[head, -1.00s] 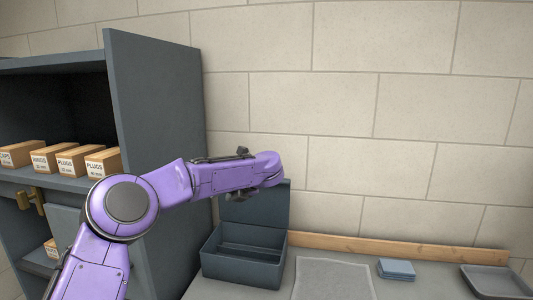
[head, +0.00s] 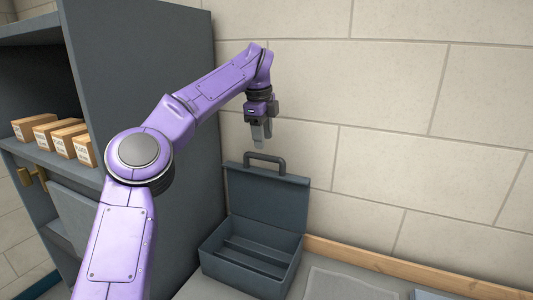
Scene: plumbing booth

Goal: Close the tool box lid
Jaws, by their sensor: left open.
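The dark grey tool box (head: 242,275) stands on the counter beside the shelf unit. Its lid (head: 268,195) is raised, standing up at the back, with a handle (head: 265,160) on its top edge. The inside shows a long divider and looks empty. My left gripper (head: 262,140) points down just above the lid's handle in the picture, apart from it. Its jaws are open and empty, seen nearly edge-on. My right gripper is not in view.
A grey shelf unit (head: 150,75) stands close on the left, with several labelled cardboard boxes (head: 62,136) on a shelf. A grey mat (head: 345,284) lies right of the tool box. A wooden strip (head: 400,267) runs along the stone-block wall (head: 400,130).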

